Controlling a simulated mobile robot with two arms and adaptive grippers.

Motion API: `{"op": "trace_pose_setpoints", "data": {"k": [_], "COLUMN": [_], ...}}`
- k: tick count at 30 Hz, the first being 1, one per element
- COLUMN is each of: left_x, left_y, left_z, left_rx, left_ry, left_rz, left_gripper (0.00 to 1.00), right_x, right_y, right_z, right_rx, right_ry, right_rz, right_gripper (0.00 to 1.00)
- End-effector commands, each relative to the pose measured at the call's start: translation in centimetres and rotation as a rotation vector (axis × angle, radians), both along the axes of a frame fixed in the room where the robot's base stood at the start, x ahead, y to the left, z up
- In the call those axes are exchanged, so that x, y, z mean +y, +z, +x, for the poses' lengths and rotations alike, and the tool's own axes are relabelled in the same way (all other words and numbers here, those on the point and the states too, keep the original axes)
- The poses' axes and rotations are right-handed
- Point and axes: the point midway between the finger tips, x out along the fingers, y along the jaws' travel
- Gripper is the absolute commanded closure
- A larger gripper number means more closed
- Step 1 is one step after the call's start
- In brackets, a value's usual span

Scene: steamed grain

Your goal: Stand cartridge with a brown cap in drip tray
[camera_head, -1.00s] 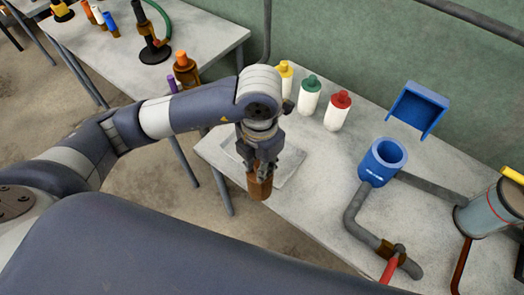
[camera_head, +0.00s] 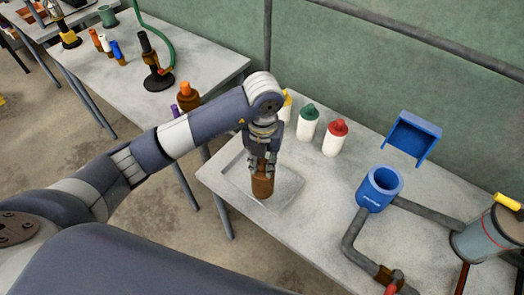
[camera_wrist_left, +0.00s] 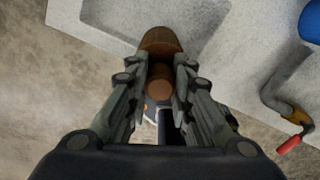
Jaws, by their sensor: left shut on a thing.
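My left gripper (camera_head: 263,168) is shut on a brown cartridge (camera_head: 262,187) and points down. The cartridge looks roughly upright, with its upper part hidden between the fingers. It appears over the near part of the shallow light-grey drip tray (camera_head: 238,177); I cannot tell whether its lower end touches the tray. In the left wrist view, the brown cartridge (camera_wrist_left: 160,43) sits between the fingers of the left gripper (camera_wrist_left: 160,68), and its far end overlaps the edge of the tray (camera_wrist_left: 185,12). My right gripper is not in view.
White bottles with a green cap (camera_head: 308,123) and a red cap (camera_head: 335,138) stand behind the tray; a yellow cap is partly hidden by my arm. A blue cup (camera_head: 379,190) on grey pipes and a blue open box (camera_head: 414,137) are to the right.

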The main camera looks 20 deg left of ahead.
Motion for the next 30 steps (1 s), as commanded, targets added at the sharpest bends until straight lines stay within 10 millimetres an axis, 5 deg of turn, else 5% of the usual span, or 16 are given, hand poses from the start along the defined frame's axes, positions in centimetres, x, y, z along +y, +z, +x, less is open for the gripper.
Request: {"op": "trace_pose_setpoints", "data": {"k": [9,17,30], "left_x": [1.6,2.0,1.9], "left_y": [-0.3,-0.4,-3.9], "left_z": [4.4,5.6,5.5], "left_rx": [-0.001,0.0,-0.002], "left_ry": [0.0,0.0,-0.002], "left_rz": [-0.001,-0.001,-0.002], "left_gripper": [1.0,1.0,1.0], "right_x": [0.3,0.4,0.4], "right_y": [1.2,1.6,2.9], "right_z": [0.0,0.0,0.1], "right_rx": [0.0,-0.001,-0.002], "right_ry": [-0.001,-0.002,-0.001], "right_rz": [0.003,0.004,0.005], "right_gripper": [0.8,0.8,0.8]}}
